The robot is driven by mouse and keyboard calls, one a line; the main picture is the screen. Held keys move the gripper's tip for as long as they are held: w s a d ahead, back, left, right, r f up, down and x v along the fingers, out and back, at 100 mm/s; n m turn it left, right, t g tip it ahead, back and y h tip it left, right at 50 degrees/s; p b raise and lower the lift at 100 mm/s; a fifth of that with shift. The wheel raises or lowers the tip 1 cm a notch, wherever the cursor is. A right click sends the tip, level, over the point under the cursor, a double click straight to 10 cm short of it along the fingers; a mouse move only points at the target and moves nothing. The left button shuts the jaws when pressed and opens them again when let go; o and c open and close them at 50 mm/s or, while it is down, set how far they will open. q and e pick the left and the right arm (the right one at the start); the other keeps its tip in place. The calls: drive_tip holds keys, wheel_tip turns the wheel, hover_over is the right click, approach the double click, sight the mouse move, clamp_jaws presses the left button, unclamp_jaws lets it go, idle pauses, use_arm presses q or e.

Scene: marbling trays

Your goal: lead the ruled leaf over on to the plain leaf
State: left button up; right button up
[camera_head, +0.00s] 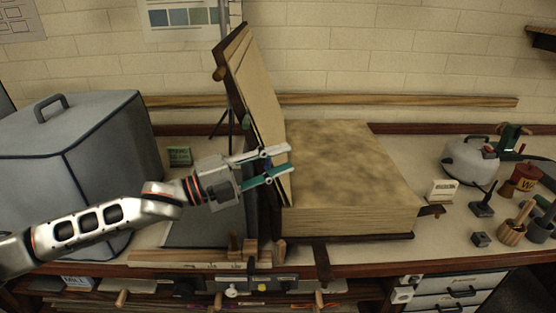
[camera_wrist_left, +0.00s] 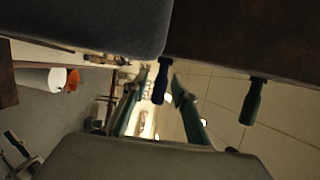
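In the head view a raised tan leaf (camera_head: 256,90) with a dark brown backing stands steeply, tilted to the left. Ruling on it cannot be made out. To its right lies a thick tan block with a mottled, unruled top leaf (camera_head: 335,160). My left gripper (camera_head: 289,158) is at the near lower part of the raised leaf, its teal fingers spread and overlapping the leaf in view. In the left wrist view the fingers (camera_wrist_left: 158,75) are apart, with a dark peg (camera_wrist_left: 160,82) showing between them; contact cannot be told. My right gripper is not in view.
A grey covered box (camera_head: 75,150) stands at the left, near my left arm. A small card (camera_head: 442,190), a grey kettle-like pot (camera_head: 468,157) and several tools stand at the right. Wooden pieces (camera_head: 250,252) line the table's front edge.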

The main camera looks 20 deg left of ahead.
use_arm(q)
drive_tip(key=shift+a, duration=0.15)
drive_tip(key=v, duration=1.1)
drive_tip(key=shift+s+a+f, duration=0.15)
idle(1.3)
drive_tip(key=shift+s+a, duration=0.1)
drive_tip(key=shift+s, duration=0.05)
idle(0.6)
